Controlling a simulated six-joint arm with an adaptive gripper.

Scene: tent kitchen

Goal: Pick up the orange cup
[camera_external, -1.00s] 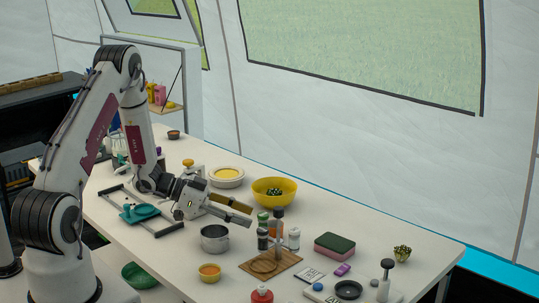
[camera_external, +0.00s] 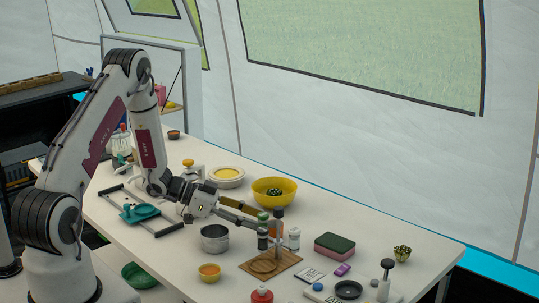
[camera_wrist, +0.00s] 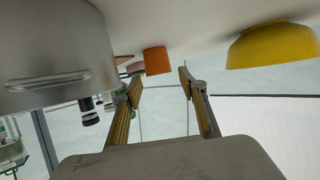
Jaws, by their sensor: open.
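The orange cup (camera_wrist: 157,61) shows upside down in the wrist view, against the table, just beyond the gap between my fingertips. In the external view only a small orange-brown patch shows among the bottles, so I cannot clearly make out the cup there. My gripper (camera_external: 255,217) is low over the table, pointing right, between the grey pot and the yellow bowl. In the wrist view my gripper (camera_wrist: 160,87) has its two fingers apart with nothing between them.
The grey pot (camera_external: 214,240) stands close on the near side, the yellow bowl (camera_external: 284,196) on the far side. Bottles (camera_external: 293,238) crowd around the fingertips. A wooden board (camera_external: 287,262) lies in front. A small orange bowl (camera_external: 209,274) stands near the front edge.

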